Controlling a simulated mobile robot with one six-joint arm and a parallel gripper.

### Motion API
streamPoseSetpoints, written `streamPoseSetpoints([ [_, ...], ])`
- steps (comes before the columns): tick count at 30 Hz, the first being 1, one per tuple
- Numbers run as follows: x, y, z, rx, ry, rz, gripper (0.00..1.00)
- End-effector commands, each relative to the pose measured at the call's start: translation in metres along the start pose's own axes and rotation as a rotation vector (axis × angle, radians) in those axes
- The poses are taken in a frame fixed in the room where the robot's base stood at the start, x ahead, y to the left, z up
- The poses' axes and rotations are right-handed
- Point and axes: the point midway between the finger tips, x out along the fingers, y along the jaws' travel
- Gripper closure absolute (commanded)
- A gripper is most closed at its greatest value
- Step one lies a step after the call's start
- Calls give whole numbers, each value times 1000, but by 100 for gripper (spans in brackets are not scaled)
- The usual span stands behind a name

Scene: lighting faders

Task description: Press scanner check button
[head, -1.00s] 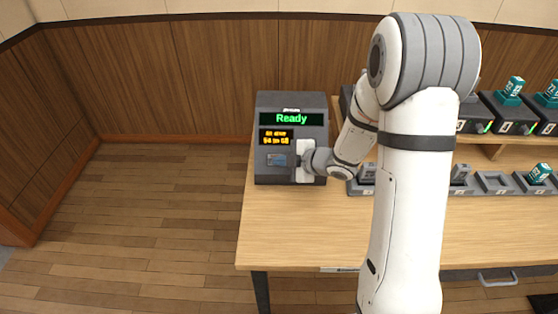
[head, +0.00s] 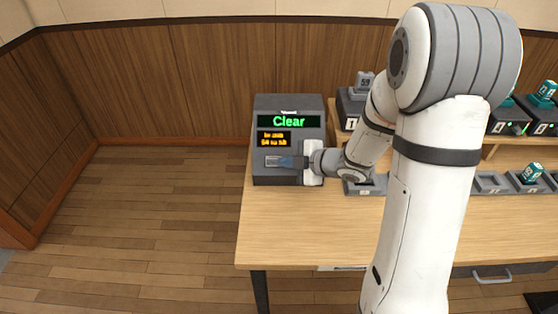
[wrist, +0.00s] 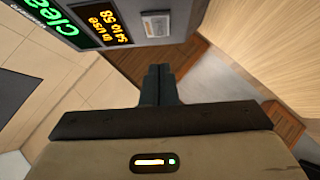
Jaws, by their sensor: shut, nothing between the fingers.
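The scanner (head: 263,145) is a dark grey box on the left end of the table. Its green display (head: 289,121) reads "Clear", and a smaller amber display (head: 274,138) sits below it. A pale plate (head: 271,161) is on its lower front; a light plate with printed lines also shows in the wrist view (wrist: 157,25). My gripper (head: 294,162) is in front of the scanner's lower front. Its dark fingers are shut and empty in the wrist view (wrist: 159,70). I cannot tell whether the fingertips touch the scanner. No separate check button is clearly visible.
The wooden table (head: 300,225) has clear room in front of the scanner. A row of grey trays (head: 491,183) and a raised shelf with dark units (head: 507,122) stand to the right, partly hidden by my arm. Open floor (head: 150,210) lies to the left.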

Motion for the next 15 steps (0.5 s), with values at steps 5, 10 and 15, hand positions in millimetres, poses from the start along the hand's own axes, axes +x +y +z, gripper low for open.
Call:
streamPoseSetpoints([
  [5,-41,2,1,0,-2,5,100],
  [10,-62,1,0,0,1,3,100],
  [15,-70,0,0,-1,2,1,100],
])
